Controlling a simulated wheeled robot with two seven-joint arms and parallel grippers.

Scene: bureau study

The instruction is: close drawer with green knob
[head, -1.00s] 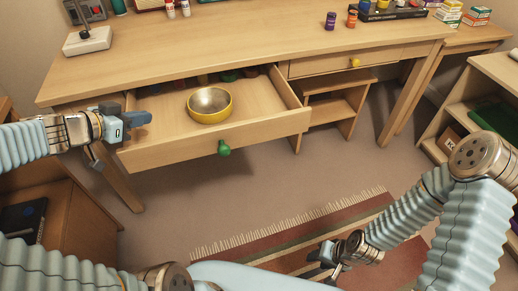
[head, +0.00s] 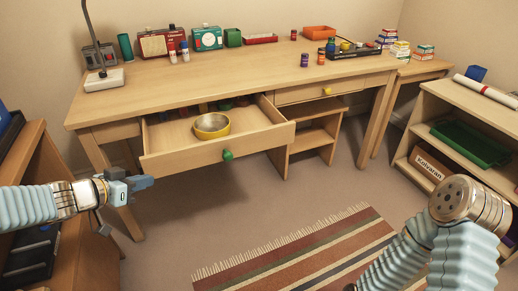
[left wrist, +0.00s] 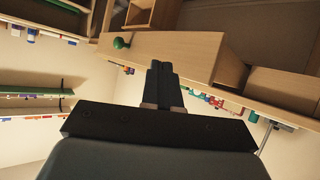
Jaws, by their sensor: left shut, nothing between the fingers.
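The drawer with the green knob (head: 185,155) stands open under the desk's left half. Its green knob (head: 227,155) sits mid-front, and a yellow bowl (head: 200,135) rests inside. My left gripper (head: 148,182) is shut and empty, below and left of the drawer front's left end in the head view, apart from the knob. In the left wrist view my shut fingers (left wrist: 164,75) overlap the drawer front (left wrist: 190,47), with the green knob (left wrist: 121,43) to their left. Whether they touch the front cannot be told. My right gripper is out of view.
The desk (head: 240,75) carries a lamp, boxes, jars and trays along its back. A second drawer with a yellow knob (head: 327,91) is closed at right. A wooden cabinet (head: 75,190) stands close to my left arm. Open floor and a striped rug (head: 310,250) lie in front.

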